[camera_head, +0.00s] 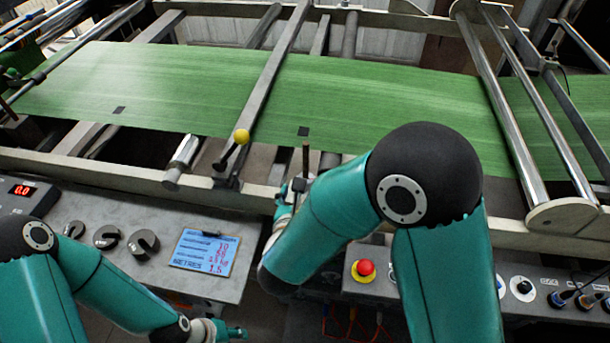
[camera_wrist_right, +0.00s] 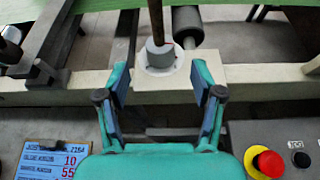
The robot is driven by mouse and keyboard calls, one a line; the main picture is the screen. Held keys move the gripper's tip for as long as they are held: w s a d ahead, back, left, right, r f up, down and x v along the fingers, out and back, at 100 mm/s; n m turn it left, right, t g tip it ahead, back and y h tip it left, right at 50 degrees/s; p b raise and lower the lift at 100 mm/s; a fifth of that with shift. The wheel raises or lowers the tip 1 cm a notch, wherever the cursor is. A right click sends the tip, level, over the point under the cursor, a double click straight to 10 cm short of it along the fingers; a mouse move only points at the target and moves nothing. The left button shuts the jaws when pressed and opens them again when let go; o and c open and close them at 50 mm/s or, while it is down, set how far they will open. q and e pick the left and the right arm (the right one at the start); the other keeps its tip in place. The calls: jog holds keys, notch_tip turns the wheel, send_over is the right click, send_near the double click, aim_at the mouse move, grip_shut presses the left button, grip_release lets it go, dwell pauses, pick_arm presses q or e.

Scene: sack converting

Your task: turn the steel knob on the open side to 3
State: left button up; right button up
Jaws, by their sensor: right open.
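A grey round steel knob (camera_wrist_right: 158,58) sits on a pale block on the machine's beam in the right wrist view, with a dark upright rod (camera_wrist_right: 156,18) rising from it. No scale marks are readable on it. My right gripper (camera_wrist_right: 160,78) is open, its two fingers apart on either side below the knob, empty. In the head view the right gripper (camera_head: 285,203) is mostly hidden behind my right forearm, near the dark rod (camera_head: 305,158). My left gripper (camera_head: 236,332) is low at the bottom edge, over the floor gap; its opening is unclear.
Green web (camera_head: 250,95) runs across the rollers. A yellow-balled lever (camera_head: 241,137) stands left of the rod. A red emergency button (camera_head: 366,268) is on the right panel.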

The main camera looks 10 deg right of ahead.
aim_at(305, 177)
jog(key=p+x, duration=0.1)
jog(key=x, duration=0.7)
jog(key=c, duration=1.2)
jog(key=shift+o, duration=0.2)
jog(key=shift+a+f+m+h+b, duration=0.1)
jog(key=shift+f+m+h+b, duration=0.05)
jog(key=shift+m+h+b, duration=0.45)
jog(key=shift+m+g+h+b, duration=0.9)
jog(key=shift+m+h, duration=0.1)
jog(key=shift+h, duration=0.1)
jog(key=shift+m+g+h+b, duration=0.5)
jog(key=shift+m+g+h, duration=0.3)
jog(key=shift+m, duration=0.3)
jog(key=shift+m+g+h, duration=0.6)
jog(key=shift+m+g, duration=0.2)
